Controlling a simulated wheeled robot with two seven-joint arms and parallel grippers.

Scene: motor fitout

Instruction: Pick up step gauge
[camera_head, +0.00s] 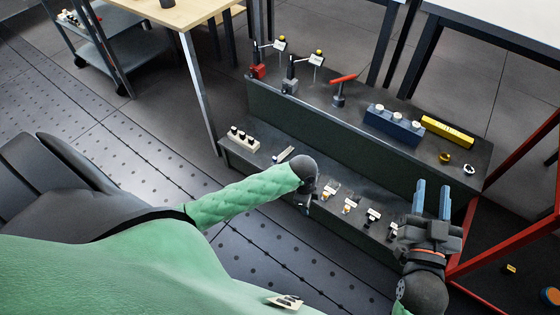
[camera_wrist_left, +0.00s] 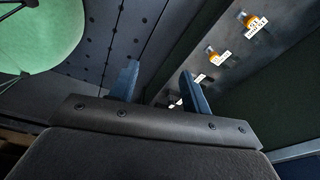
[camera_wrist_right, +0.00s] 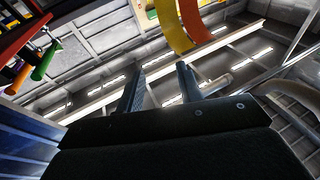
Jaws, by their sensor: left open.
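No object is clearly marked as the step gauge, and I cannot tell which one it is. Candidates on the upper tier are a long yellow bar (camera_head: 447,132) and a blue block with white round tops (camera_head: 394,127). A pale block with dark knobs (camera_head: 243,140) sits at the left of the lower tier. My left gripper (camera_wrist_left: 160,82) is open and empty near the small labelled parts of the lower tier; the forearm's end mostly hides it in the head view. My right gripper (camera_head: 433,198) is open and empty, fingers upward, at the bench's right end.
The dark two-tier bench (camera_head: 330,150) also holds a red-handled tool (camera_head: 341,80), two small stands and a ring (camera_head: 469,169). Small labelled parts (camera_head: 349,205) line the lower tier. A red frame (camera_head: 505,215) stands close right of my right gripper. A wooden table (camera_head: 180,12) is behind left.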

